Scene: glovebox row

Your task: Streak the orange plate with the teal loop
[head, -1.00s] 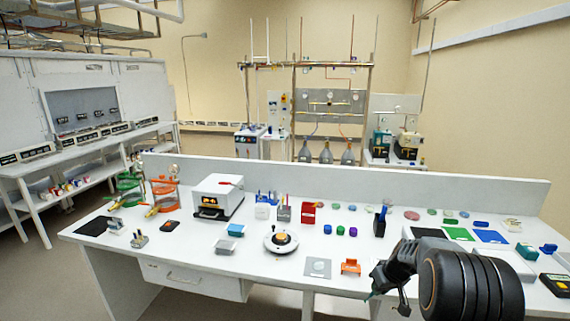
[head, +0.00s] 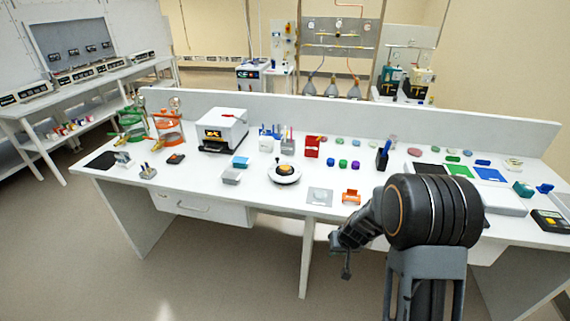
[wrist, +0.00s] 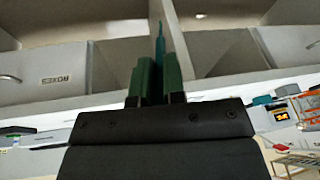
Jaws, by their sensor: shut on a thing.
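My gripper (wrist: 159,85) is shut on a thin teal tool, which I take as the teal loop (wrist: 160,42); it points away from the green fingers in the wrist view. Its tip is too small to make out. In the head view my gripper (head: 346,268) hangs in front of the bench, below the top's front edge, apart from everything on it. The loop cannot be made out there. A round white stand (head: 284,177) on the bench carries a small disc, orange and dark, probably the orange plate (head: 285,169).
The white bench (head: 255,200) has a low back wall. An orange holder (head: 351,197) and a grey square pad (head: 320,196) lie near its front edge. Small coloured caps and a dark blue upright holder (head: 383,157) stand behind. The floor in front is clear.

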